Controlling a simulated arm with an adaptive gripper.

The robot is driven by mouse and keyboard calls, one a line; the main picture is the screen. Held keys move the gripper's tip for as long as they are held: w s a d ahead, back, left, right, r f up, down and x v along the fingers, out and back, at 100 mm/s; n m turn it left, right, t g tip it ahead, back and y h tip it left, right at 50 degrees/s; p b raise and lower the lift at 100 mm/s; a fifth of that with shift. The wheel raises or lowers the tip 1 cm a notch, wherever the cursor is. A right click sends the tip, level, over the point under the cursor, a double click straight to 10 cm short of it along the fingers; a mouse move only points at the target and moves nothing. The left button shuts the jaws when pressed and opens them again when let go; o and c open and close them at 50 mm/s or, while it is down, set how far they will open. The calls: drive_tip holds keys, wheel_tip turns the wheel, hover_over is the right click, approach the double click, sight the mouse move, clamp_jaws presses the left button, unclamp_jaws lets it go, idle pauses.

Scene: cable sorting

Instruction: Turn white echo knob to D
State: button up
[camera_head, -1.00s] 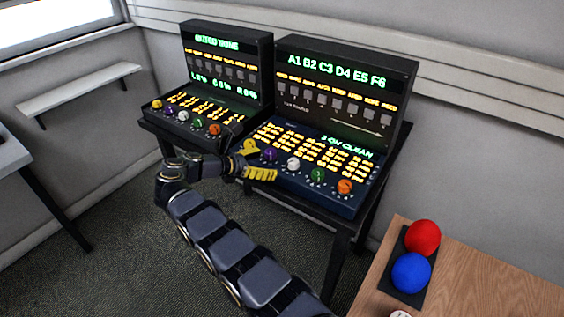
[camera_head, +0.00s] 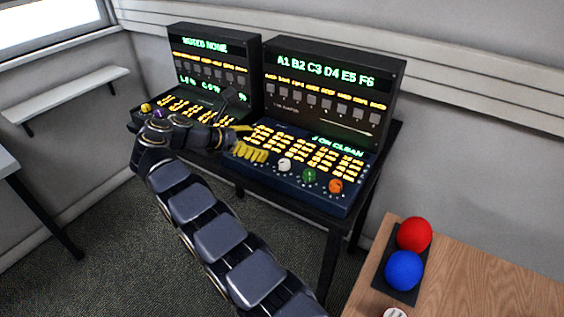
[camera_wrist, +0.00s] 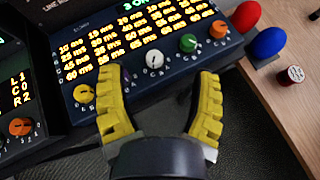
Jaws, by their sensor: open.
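The white knob (camera_head: 285,164) sits on the sloped front panel of the right console (camera_head: 310,195), between the gripper side and a green knob (camera_head: 309,174). In the wrist view the white knob (camera_wrist: 154,59) shows between and beyond the fingertips. My gripper (camera_head: 248,143) has yellow fingers and hovers over the left part of that panel, left of the white knob. The wrist view shows my gripper (camera_wrist: 158,77) open and empty, its fingers spread wide and apart from the white knob. The knob's setting is too small to read.
An orange knob (camera_head: 335,186) is right of the green one; a yellow knob (camera_wrist: 84,93) shows by the left finger. The left console (camera_head: 215,60) stands alongside. A wooden table (camera_head: 480,275) with red (camera_head: 414,234) and blue (camera_head: 404,271) balls is at lower right.

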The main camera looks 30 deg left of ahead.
drive_tip(key=w+d+f+m+g+y, duration=0.1)
drive_tip(key=m, duration=0.1)
drive_tip(key=w+d+f+m+g, duration=0.1)
drive_tip(key=w+d+m+g, duration=0.1)
drive_tip(key=w+d+f+m+g+y, duration=0.1)
drive_tip(key=f+m+g, duration=0.1)
drive_tip(key=shift+w+d+y, duration=0.15)
drive_tip(key=shift+w+y, duration=0.05)
drive_tip(key=shift+y, duration=0.1)
drive_tip(key=m+g+y, duration=0.1)
drive_tip(key=w+m+y, duration=0.1)
drive_tip(key=d+m+g, duration=0.1)
drive_tip(key=m, duration=0.1)
drive_tip(key=shift+w+r+g+y, duration=0.25)
drive_tip(key=shift+r+g+y, duration=0.05)
drive_tip(key=shift+r+y, duration=0.1)
wheel_tip(320, 180, up, 5)
drive_tip(key=w+m+g+y, duration=0.2)
drive_tip(key=m+y, duration=0.2)
drive_tip(key=m, duration=0.1)
approach(284, 162)
drive_tip(key=shift+x, duration=5.1)
clamp_jaws()
